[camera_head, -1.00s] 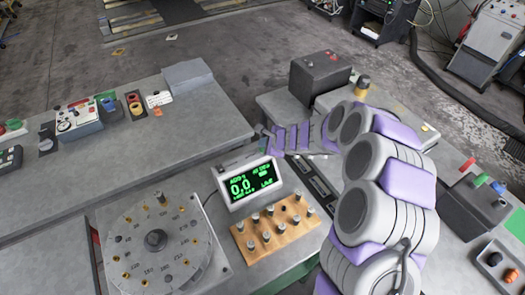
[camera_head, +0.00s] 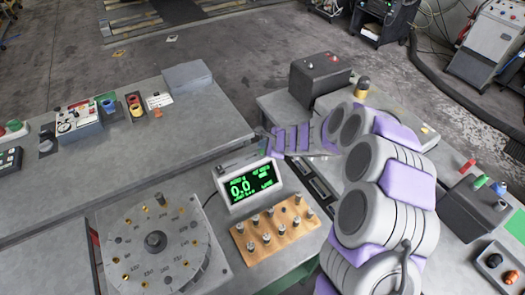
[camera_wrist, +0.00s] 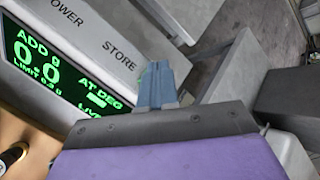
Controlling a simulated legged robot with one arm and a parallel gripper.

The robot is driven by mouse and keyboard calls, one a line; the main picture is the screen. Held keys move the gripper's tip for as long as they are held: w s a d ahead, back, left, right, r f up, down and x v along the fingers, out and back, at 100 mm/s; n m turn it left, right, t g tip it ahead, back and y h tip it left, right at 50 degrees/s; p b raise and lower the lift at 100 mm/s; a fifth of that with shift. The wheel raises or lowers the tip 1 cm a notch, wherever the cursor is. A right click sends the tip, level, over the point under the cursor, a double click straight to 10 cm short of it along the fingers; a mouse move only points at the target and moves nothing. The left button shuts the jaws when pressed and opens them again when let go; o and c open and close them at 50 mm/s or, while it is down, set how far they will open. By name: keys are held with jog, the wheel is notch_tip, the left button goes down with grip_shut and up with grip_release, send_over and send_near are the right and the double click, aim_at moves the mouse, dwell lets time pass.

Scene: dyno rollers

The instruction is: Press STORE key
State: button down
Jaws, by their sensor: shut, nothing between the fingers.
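The readout box (camera_head: 247,187) stands on the bench in the head view, its green screen showing 0.0. In the wrist view its screen (camera_wrist: 50,65) is at the left, and its pale top (camera_wrist: 88,32) carries the words POWER and STORE. My gripper (camera_wrist: 161,72) is shut and empty, with its blue-grey fingertips just right of the word STORE. A sliver of green shows beside the fingertips; the STORE key itself is not clearly seen and may be behind them. I cannot tell whether the fingertips touch the box. In the head view my gripper (camera_head: 264,136) is above and behind the box.
A wooden block with several metal weights (camera_head: 275,229) sits in front of the box. A round numbered disc (camera_head: 130,245) is at its left. A dark box with a red button (camera_head: 320,75) stands at the back right. The left bench top (camera_head: 120,160) has clear room.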

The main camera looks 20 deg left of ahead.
jog(key=shift+f, duration=0.1)
dwell(0.7)
jog(key=shift+f+b, duration=0.25)
jog(key=shift+b, duration=0.15)
jog(key=shift+f+b, duration=0.4)
dwell(0.6)
jog(key=shift+r, duration=0.1)
jog(key=shift+r+p, duration=0.7)
jog(key=shift+r+p, duration=2.15)
jog(key=shift+r, duration=0.4)
